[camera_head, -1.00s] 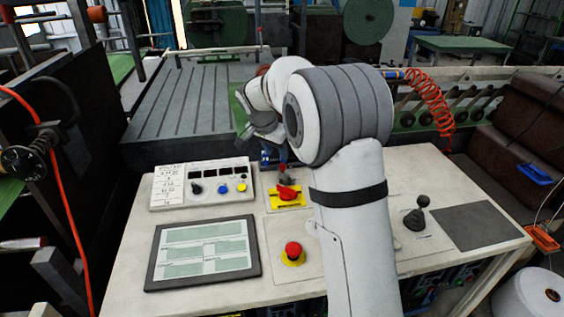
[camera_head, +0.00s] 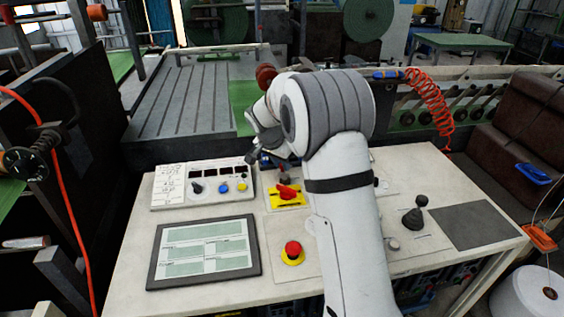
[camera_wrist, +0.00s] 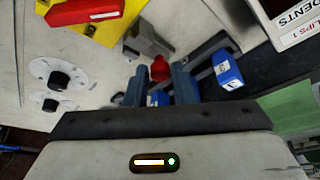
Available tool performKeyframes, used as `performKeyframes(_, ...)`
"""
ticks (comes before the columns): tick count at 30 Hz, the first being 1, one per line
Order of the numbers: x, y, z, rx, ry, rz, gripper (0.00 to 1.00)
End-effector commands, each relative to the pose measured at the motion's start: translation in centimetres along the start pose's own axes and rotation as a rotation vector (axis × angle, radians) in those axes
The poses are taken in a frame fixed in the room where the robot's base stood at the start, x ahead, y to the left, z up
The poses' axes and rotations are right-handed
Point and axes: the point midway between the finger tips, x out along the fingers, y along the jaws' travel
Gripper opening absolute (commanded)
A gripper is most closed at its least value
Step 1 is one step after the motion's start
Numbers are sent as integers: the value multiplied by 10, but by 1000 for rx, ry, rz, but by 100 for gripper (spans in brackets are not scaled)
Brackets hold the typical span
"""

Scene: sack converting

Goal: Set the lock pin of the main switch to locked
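The main switch is a yellow plate (camera_head: 275,201) with a red rotary handle (camera_head: 288,191) on the console top; in the wrist view the plate (camera_wrist: 112,30) and red handle (camera_wrist: 85,11) show at upper left. Beside it is a small grey bracket (camera_wrist: 148,42) with a red-knobbed lock pin (camera_wrist: 160,69). My gripper (camera_wrist: 160,78) is over the pin, its two blue-grey fingers apart on either side of the red knob. A small gap seems to show beside the knob; contact is unclear. In the head view my gripper (camera_head: 279,163) is partly hidden by my arm and covers most of the pin.
On the console are a button panel (camera_head: 203,184), a screen (camera_head: 204,250), a red emergency stop button (camera_head: 292,252) and a black joystick (camera_head: 416,213). Two black knobs with dials (camera_wrist: 60,81) lie near the switch. A grey slatted bed (camera_head: 180,105) stands behind the console.

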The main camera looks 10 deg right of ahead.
Motion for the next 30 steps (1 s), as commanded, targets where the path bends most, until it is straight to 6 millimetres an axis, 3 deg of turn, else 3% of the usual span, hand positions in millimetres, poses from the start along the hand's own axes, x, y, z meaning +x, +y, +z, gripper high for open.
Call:
performKeyframes(8, 0, 0, 0, 0, 0, 0, 0)
performKeyframes(19, 0, 2, 2, 1, 1, -1, 0)
performKeyframes(30, -8, 23, 21, 1, 0, -1, 0)
